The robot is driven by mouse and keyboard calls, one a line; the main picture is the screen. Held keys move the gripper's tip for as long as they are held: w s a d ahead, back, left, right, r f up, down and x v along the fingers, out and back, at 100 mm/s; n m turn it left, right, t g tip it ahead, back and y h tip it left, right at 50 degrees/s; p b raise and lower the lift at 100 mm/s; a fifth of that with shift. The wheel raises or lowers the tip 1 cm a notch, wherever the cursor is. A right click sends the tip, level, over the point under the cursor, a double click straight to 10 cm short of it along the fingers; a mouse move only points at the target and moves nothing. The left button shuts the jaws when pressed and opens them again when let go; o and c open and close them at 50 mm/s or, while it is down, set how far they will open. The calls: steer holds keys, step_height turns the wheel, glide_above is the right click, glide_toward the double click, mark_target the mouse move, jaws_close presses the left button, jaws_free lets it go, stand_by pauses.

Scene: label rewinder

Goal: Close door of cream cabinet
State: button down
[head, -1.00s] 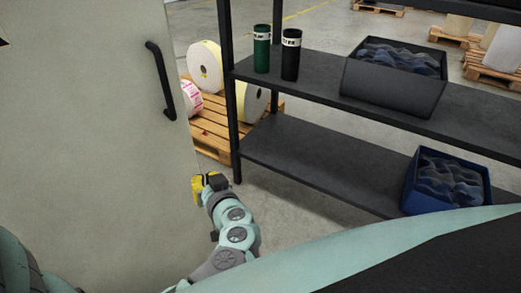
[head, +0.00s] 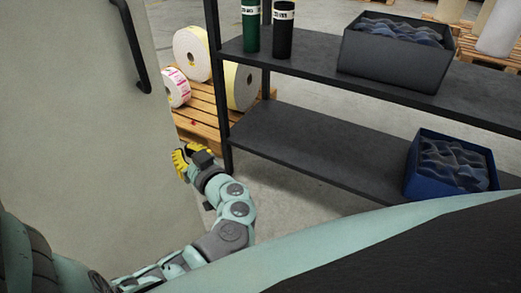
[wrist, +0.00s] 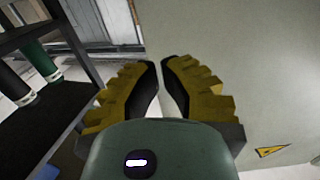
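The cream cabinet's door (head: 90,130) fills the left of the head view as a large upright panel, with a dark bar handle (head: 133,45) near its right edge. My gripper (head: 180,160) is low in front of the door near that edge, below the handle. Whether it touches the door cannot be told. In the wrist view a cream panel (wrist: 240,60) with a yellow warning triangle fills the right side. The yellow fingers (wrist: 160,65) come almost together at their tips, with nothing held between them. The cabinet's inside is hidden.
A dark shelf rack (head: 300,150) stands close on the right, holding a green cylinder (head: 251,28), a black cylinder (head: 284,30), a grey bin (head: 390,62) and a blue bin (head: 412,180). Label rolls (head: 191,52) sit on a pallet (head: 198,120) behind. Some floor shows between door and rack.

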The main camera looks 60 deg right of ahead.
mark_target(172, 140)
steer(key=x, duration=0.4)
steer(key=shift+r+p, duration=0.1)
steer(key=shift+p, duration=0.2)
steer(key=shift+x, duration=0.85)
steer(key=shift+f, duration=0.2)
